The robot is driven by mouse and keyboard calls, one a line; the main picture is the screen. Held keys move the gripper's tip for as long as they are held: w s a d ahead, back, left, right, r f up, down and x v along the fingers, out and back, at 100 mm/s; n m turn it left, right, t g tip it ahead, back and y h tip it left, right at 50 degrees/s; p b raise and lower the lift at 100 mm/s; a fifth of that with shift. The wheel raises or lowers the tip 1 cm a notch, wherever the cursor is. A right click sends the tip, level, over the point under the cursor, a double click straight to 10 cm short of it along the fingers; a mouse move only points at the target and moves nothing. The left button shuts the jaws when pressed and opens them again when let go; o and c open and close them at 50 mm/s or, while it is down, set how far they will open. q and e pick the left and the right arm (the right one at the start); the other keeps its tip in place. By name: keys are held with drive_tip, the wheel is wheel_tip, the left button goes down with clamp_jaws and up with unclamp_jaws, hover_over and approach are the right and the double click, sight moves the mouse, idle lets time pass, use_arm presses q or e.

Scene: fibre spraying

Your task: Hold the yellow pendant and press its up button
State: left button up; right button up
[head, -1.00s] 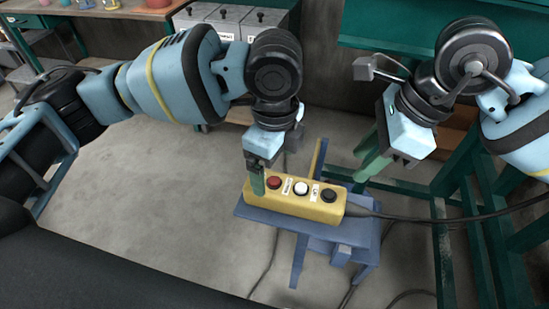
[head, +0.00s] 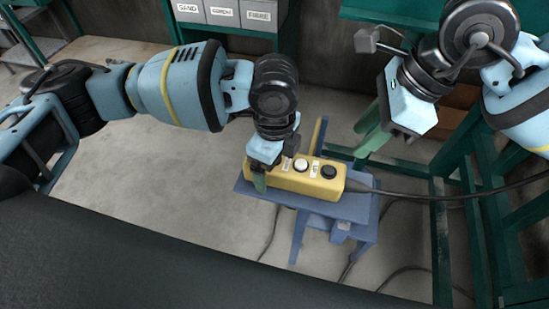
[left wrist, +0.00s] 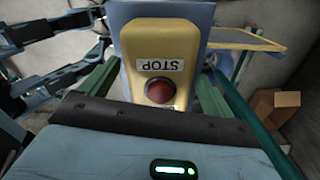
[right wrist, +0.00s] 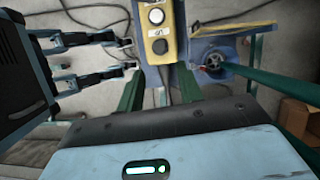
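The yellow pendant (head: 311,180) lies on a blue stand, its cable leaving at the right end. In the head view its white button (head: 301,165) and black button (head: 328,171) show; they also show in the right wrist view. Small labels sit beside them, too small to read surely. The red stop button (left wrist: 160,90) shows in the left wrist view. My left gripper (head: 259,180) is at the pendant's left end, fingers apart on either side; contact is unclear. My right gripper (head: 371,138) is open and empty, above and behind the pendant's right end.
The blue stand (head: 355,208) has narrow bare margins around the pendant. A black cable (head: 450,196) runs right past the green frame (head: 440,250). Grey labelled bins (head: 222,13) stand at the back. Open floor lies left of the stand.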

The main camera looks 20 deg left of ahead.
use_arm(q)
drive_tip(key=c, duration=1.2)
use_arm(e)
clamp_jaws()
idle(0.7)
